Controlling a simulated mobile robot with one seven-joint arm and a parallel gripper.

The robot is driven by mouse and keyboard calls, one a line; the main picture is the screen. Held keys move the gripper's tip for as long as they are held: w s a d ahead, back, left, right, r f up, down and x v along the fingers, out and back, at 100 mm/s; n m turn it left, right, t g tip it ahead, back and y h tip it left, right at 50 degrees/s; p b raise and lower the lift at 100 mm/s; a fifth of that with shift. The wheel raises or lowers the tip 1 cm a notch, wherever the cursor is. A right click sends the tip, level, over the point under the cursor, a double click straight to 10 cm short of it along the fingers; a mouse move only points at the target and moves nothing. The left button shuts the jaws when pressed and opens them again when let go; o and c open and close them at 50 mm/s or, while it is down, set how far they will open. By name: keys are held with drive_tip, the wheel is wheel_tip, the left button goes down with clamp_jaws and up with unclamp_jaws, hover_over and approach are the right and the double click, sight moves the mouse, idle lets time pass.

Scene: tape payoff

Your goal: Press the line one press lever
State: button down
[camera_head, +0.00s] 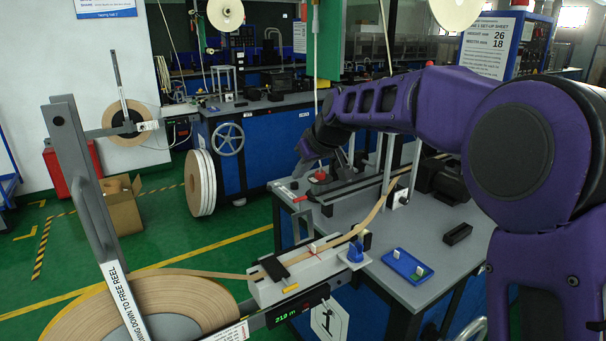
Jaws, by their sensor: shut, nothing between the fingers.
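I cannot tell which of these, if either, is the press lever. My gripper (300,172) hangs over the back left of the bench, just behind and above these red parts. It is shut and empty. Its fingertips are small and partly lost against the dark background, so contact cannot be told.
Brown tape (376,210) runs from a large reel (160,305) through a white guide block (297,272) across the bench. A blue tray (401,270) and a black block (457,234) lie on the right. A tall grey reel arm (85,185) stands at left.

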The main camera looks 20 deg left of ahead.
drive_tip(key=shift+w+a+f+b, duration=0.15)
drive_tip(key=shift+f+b, duration=0.1)
drive_tip(key=shift+f, duration=1.15)
drive_tip(key=shift+w+a+f+b, duration=0.1)
drive_tip(key=shift+f+b, duration=0.15)
drive_tip(key=shift+f, duration=1.15)
drive_tip(key=shift+s+d, duration=0.1)
drive_tip(key=shift+d, duration=0.1)
